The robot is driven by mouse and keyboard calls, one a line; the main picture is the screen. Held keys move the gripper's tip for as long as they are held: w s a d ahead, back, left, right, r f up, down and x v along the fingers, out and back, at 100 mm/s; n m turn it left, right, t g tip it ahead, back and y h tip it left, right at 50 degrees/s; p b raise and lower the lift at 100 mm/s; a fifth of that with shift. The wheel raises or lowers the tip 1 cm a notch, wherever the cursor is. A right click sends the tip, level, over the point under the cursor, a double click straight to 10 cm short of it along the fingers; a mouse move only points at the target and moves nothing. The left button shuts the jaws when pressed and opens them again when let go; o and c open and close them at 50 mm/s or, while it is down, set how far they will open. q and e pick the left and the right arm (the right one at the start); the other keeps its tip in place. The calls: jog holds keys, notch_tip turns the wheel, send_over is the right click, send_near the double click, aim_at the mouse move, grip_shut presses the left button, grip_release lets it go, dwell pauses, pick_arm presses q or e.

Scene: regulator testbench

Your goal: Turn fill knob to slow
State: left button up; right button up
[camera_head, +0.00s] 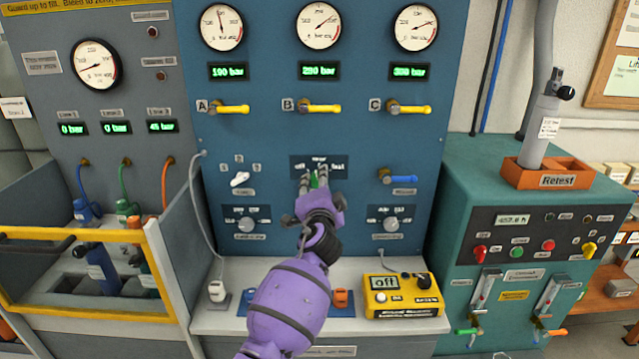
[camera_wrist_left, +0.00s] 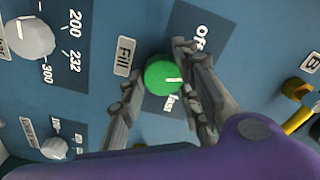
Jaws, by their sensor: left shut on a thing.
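The green fill knob (camera_wrist_left: 162,76) sits on a dark plate of the blue panel, beside a "Fill" label (camera_wrist_left: 125,56). My left gripper (camera_wrist_left: 158,68) has one finger on each side of the knob and is shut on it. The knob's white mark points right in the wrist view, between the words "Off" (camera_wrist_left: 202,36) and "fast" (camera_wrist_left: 173,103); the panel there is hidden behind a finger. In the head view, the purple arm reaches up to the plate, and a bit of the green knob (camera_head: 314,181) shows between the fingers of my left gripper (camera_head: 315,177). My right gripper is out of view.
A white selector knob (camera_head: 239,179) is left of the plate, and a blue lever (camera_head: 400,179) is right. Yellow valve levers A (camera_head: 232,109), B (camera_head: 322,109) and C (camera_head: 410,109) are above. A yellow meter (camera_head: 400,296) reading "off" stands on the shelf below.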

pick_arm(q)
jog(key=m, duration=0.1)
jog(key=f+m, duration=0.1)
jog(key=m, duration=0.1)
jog(key=shift+p, duration=0.35)
jog(key=shift+f+m, duration=0.15)
jog(key=shift+m, duration=0.25)
jog(key=o, duration=1.1)
jog(key=shift+c, duration=0.2)
jog(key=shift+r, duration=0.2)
jog(key=shift+r, duration=0.2)
jog(key=s, duration=1.2)
